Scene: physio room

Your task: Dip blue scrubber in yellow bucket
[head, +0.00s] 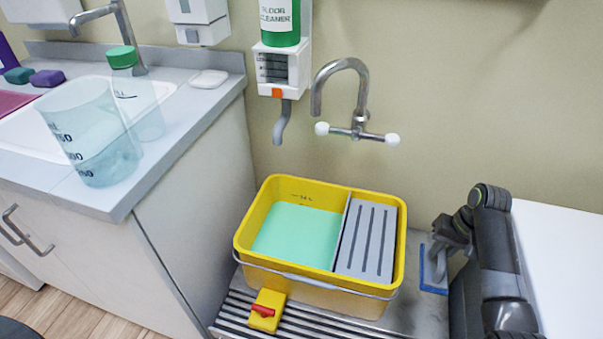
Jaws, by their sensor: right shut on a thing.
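The yellow bucket (262,256) stands on a metal slatted surface below the wall tap. Its left part holds pale green liquid (297,232), and a grey slotted insert (366,240) fills its right part. My right gripper (438,252) is to the right of the bucket, shut on the blue scrubber (433,280). The scrubber is low, apart from the bucket; I cannot tell whether it touches the surface beneath. My right arm partly hides that area. My left gripper is not in view.
A tap (362,105) and a floor cleaner dispenser (283,65) are on the wall above the bucket. A yellow block with a red handle (266,311) is at the bucket's front. A counter (195,130) with a clear jug (95,135) stands left. A white surface (565,265) lies right.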

